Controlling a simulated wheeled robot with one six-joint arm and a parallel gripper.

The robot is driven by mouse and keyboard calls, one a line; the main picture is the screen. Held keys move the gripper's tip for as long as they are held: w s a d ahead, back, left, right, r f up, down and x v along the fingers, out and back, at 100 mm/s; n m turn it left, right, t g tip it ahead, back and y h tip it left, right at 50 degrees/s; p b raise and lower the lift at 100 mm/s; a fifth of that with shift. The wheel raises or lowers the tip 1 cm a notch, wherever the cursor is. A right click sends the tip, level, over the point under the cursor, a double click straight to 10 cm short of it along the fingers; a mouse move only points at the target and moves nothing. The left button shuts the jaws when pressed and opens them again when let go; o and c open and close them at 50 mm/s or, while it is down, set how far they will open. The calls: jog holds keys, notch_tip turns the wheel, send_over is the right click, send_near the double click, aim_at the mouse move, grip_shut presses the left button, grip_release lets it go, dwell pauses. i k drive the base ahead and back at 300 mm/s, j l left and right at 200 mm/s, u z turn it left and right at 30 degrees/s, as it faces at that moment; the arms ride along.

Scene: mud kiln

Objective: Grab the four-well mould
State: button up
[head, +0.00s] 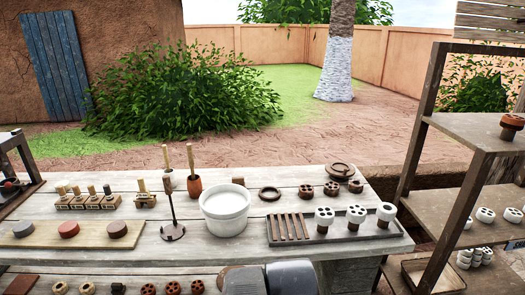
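Several small round pieces with holes in their tops could be the four-well mould, but they are too small for me to count the wells surely. White ones stand on brown stems on a grey tray (310,238) at the table's right: a left one (325,213), a middle one (356,212) and a right one (387,209). Brown holed pieces (308,190) stand behind them. More white holed pieces (486,214) sit on the right shelf, and reddish ones (172,288) at the near edge. My gripper is not visible; only a grey part of my arm shows at bottom centre.
A white bucket (225,212) stands mid-table, with a dark upright stand (172,230) to its left. A board (90,232) with round discs lies at the left. Several wooden-handled stamps (92,194) stand behind it. A wooden shelf rack (470,130) rises at the right.

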aim_at(306, 191)
jog(key=i+l+u, duration=0.35)
jog(key=l+u, duration=0.2)
jog(key=l, duration=0.15)
jog(key=i+l+u, duration=0.1)
jog(key=l+u, duration=0.15)
jog(key=l, duration=0.15)
jog(key=i+l+u, duration=0.1)
jog(key=l+u, duration=0.15)
jog(key=l, duration=0.2)
